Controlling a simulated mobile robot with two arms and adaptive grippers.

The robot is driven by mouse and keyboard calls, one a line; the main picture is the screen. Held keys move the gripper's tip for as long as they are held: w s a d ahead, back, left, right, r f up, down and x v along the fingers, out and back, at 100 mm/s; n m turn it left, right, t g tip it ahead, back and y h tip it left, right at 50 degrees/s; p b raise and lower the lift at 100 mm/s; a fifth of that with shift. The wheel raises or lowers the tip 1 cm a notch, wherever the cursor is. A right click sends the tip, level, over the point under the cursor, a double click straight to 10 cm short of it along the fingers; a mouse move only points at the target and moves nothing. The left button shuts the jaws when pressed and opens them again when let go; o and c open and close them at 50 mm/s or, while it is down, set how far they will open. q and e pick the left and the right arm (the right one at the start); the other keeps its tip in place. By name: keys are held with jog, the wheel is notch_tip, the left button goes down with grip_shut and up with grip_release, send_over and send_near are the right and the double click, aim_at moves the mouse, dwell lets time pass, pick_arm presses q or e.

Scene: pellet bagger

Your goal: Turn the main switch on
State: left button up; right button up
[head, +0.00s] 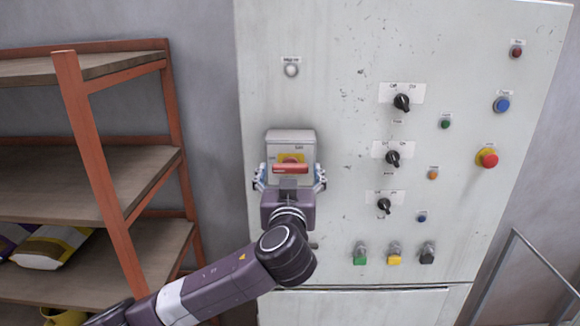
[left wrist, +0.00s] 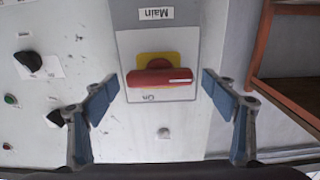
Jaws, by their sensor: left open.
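The main switch (head: 290,168) is a red handle on a yellow plate, set on a grey box (head: 291,138) on the control cabinet. The red handle lies horizontal. In the left wrist view the handle (left wrist: 160,77) shows upside down, with the label "Main" (left wrist: 156,13) and an "On" mark. My left gripper (head: 290,180) is in front of the box, with a finger on each side of it. In the left wrist view its blue fingertips (left wrist: 160,92) are spread wide on both sides of the handle, apart from it. My right gripper is not in view.
The pale cabinet (head: 340,120) carries black rotary knobs (head: 402,102), a red emergency button (head: 487,158), a blue button (head: 501,105) and several small switches below. A red-framed shelf (head: 75,110) with bags (head: 50,248) stands at the left. A metal rail (head: 545,264) is at the lower right.

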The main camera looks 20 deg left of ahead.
pick_arm(q)
jog(key=shift+c, duration=0.3)
jog(key=c, duration=1.1)
jog(key=shift+f, duration=0.1)
